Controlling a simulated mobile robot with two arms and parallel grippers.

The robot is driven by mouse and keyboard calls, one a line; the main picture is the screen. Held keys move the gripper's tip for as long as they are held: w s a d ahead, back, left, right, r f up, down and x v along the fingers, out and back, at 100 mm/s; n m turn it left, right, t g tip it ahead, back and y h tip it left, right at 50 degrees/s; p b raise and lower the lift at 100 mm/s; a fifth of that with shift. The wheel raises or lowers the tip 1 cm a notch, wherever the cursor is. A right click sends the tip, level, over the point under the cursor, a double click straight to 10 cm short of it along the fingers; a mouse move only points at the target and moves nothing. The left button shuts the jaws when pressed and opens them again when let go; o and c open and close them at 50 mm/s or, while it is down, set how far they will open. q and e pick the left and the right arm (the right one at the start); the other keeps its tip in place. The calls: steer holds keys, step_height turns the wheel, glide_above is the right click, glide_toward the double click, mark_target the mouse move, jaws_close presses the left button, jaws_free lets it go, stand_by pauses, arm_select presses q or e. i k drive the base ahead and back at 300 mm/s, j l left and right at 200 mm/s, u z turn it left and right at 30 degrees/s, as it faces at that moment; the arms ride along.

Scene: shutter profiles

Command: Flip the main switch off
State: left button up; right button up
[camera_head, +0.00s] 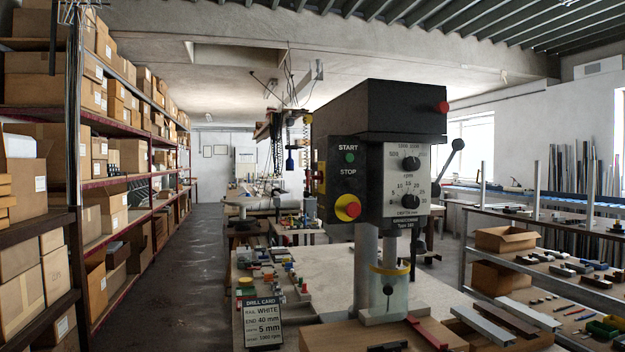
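A black drill press (375,105) stands right of centre. Its control panel has a green START button (350,158) and, below the STOP label, a red mushroom button (348,207) on yellow. On the left side face of the head is a small red and yellow part (320,178), seen nearly edge-on. It may be the main switch; its position cannot be told. A grey plate (408,185) on the front carries two dials, and a red knob (442,107) sits at the upper right. Neither of my grippers shows in this view.
A drill card (264,322) stands left of the press. A clear guard (389,290) surrounds the drill bit above a wooden board (430,338). Metal profiles (515,312) lie to the right. Shelves with cardboard boxes (22,272) line the left; the aisle floor (165,285) is clear.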

mark_target(319, 177)
steer(key=i+j+z, duration=0.4)
steer(key=i+j, duration=0.3)
steer(key=j, duration=0.1)
